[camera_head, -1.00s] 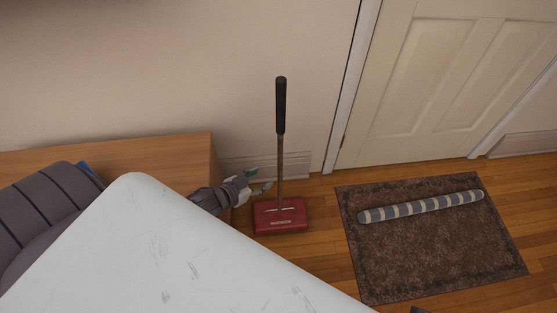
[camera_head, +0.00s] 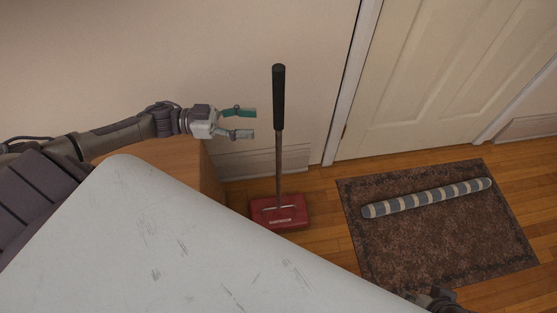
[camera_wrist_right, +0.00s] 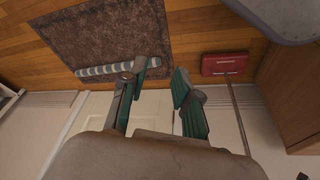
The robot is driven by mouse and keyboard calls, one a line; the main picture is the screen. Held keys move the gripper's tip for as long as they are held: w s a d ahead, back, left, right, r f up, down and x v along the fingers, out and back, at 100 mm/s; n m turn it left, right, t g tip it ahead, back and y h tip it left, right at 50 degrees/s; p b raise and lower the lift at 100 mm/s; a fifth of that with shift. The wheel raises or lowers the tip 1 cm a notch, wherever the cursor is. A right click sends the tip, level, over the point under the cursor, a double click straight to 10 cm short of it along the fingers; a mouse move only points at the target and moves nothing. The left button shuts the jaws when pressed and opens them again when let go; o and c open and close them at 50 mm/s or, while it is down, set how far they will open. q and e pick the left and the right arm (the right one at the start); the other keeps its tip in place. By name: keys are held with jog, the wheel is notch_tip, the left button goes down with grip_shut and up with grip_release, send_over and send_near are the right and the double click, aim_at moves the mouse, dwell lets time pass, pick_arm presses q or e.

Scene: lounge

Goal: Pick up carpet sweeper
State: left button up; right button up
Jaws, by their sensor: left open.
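The carpet sweeper stands upright on the wood floor near the wall. It has a red head (camera_head: 280,212), a thin metal shaft and a black handle (camera_head: 279,97). The right wrist view shows the sweeper's red head (camera_wrist_right: 225,64) at the right. My right gripper (camera_wrist_right: 164,72) is open there with nothing between its fingers. In the head view only a part of my right arm shows at the bottom right.
A wooden cabinet (camera_head: 185,163) stands against the wall left of the sweeper. A dark brown mat (camera_head: 440,240) lies right of it, with a striped grey roll (camera_head: 428,198) on it. A white door (camera_head: 455,75) is behind the mat. Floor between sweeper and mat is clear.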

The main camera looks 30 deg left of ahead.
aim_at(279, 124)
pick_arm(q)
jog(key=shift+b+x, duration=0.6)
jog(key=shift+x, duration=3.4)
jog(key=shift+f, duration=0.25)
grip_shut()
jog(key=shift+r, duration=0.15)
pick_arm(e)
jog(key=w+t, duration=0.1)
jog(key=w+a, duration=0.1)
jog(key=w, duration=0.1)
jog(key=w+t, duration=0.1)
jog(key=shift+w+a+r+t+y, duration=0.15)
jog(key=shift+w+r+t+y, duration=0.15)
